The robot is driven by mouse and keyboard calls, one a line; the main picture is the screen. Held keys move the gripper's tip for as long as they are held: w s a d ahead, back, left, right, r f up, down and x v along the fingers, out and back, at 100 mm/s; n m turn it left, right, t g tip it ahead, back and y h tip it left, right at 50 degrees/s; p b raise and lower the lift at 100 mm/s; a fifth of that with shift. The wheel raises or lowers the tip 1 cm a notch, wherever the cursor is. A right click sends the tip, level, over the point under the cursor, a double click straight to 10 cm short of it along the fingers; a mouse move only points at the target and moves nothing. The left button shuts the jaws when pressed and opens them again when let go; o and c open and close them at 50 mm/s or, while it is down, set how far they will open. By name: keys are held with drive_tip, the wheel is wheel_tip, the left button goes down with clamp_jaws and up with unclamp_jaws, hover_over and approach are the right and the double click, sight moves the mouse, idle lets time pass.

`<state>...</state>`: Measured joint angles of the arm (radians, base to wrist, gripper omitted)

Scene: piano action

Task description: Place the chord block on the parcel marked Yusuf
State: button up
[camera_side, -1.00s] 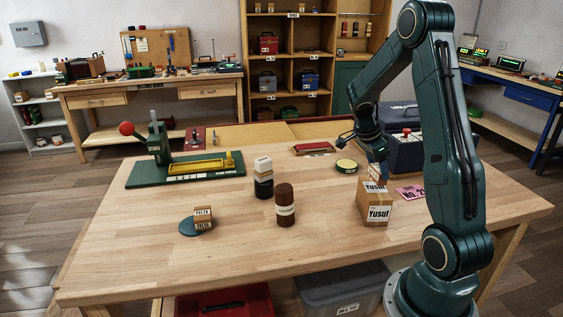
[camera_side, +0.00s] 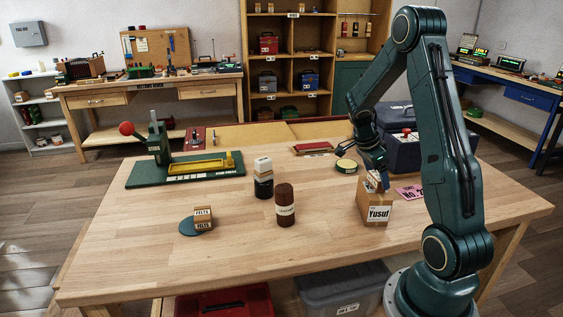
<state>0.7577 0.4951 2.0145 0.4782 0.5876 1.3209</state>
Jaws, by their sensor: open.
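The parcel marked Yusuf (camera_side: 377,209) is a brown cardboard box with a white name label, upright on the right part of the wooden table. A small block with a pale face (camera_side: 372,183), which looks like the chord block, is at the parcel's top, partly hidden by the fingers; its marking is too small to read. My gripper (camera_side: 377,181) points down right over the parcel. It is open, with its fingers beside the small block.
A pink card (camera_side: 409,192) and a dark case (camera_side: 403,152) are right of and behind the parcel. A round yellow-topped tin (camera_side: 346,166) stands behind it. A brown cylinder (camera_side: 285,206) and a stacked bottle-like item (camera_side: 263,178) stand to the left. The table's front is clear.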

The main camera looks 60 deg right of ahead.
drive_tip(key=v, duration=1.2)
drive_tip(key=shift+r, duration=0.2)
idle(0.5)
drive_tip(key=a+r+n+t, duration=0.3)
drive_tip(key=a+r+n, duration=0.1)
drive_tip(key=a+n, duration=0.4)
drive_tip(key=a+r+n+t, duration=0.2)
drive_tip(key=a+r+n, duration=0.3)
drive_tip(key=a, duration=0.5)
drive_tip(key=s+a+f+n+t+y, duration=0.1)
drive_tip(key=s+a+n+t+y, duration=0.2)
drive_tip(key=s+a+n, duration=0.4)
drive_tip(key=shift+s+a+f+n+t, duration=0.25)
drive_tip(key=shift+a+n+t, duration=0.15)
drive_tip(key=shift+a+n, duration=3.1)
